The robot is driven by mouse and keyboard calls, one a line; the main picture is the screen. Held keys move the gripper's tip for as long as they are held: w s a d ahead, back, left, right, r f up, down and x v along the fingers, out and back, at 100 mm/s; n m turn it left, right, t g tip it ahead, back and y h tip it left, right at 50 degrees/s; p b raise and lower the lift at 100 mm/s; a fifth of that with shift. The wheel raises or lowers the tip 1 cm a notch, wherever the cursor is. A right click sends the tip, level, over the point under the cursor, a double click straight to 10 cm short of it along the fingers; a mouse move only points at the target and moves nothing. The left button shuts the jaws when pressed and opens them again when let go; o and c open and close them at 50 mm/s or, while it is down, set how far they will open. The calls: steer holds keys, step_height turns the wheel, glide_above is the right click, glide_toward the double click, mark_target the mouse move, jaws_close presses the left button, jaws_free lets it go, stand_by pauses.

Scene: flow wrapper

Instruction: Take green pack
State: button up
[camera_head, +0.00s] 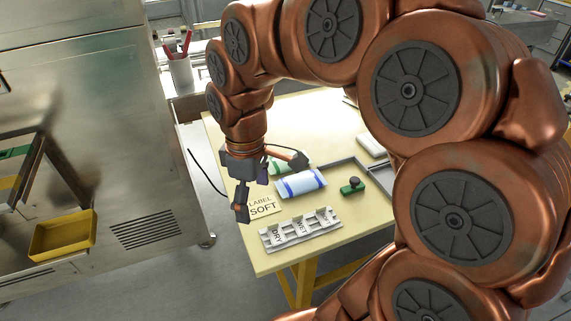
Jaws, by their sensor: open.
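A green pack (276,167) lies on the pale yellow table, partly hidden behind my gripper and a white pack with blue bands. My gripper (270,187) is open, with its two fingers spread wide. It hangs over the left part of the table, just left of and above the blue-and-white pack (301,184). One finger points down toward the label card and the other reaches right, near the green pack. I see nothing between the fingers. Whether a finger touches the green pack, I cannot tell.
A green block with a black knob (352,187) sits right of the packs. A grey tray (371,172) lies behind it. A steel machine (150,150) stands left.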

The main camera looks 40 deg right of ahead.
steer(key=w+d+f+n+b, duration=0.1)
steer(key=w+d+n, duration=0.3)
steer(key=w+d, duration=0.55)
steer(key=n+b, duration=0.1)
steer(key=n, duration=0.3)
glide_toward(277, 167)
steer(key=shift+t, duration=0.4)
steer(key=d, duration=0.2)
steer(key=d+f, duration=0.1)
steer(key=d, duration=0.1)
steer(key=shift+f, duration=0.25)
steer(key=shift+d+f, duration=0.15)
steer(key=shift+d, duration=0.15)
steer(key=shift+s+f, duration=0.1)
steer(key=shift+f, duration=0.25)
steer(key=shift+d+f+p, duration=0.15)
steer(key=shift+f+p, duration=0.1)
steer(key=shift+f, duration=1.5)
steer(key=shift+d+f+p, duration=0.15)
steer(key=shift+f+p, duration=0.05)
steer(key=shift+f, duration=1.55)
steer(key=c, duration=0.9)
steer(key=shift+r, duration=0.1)
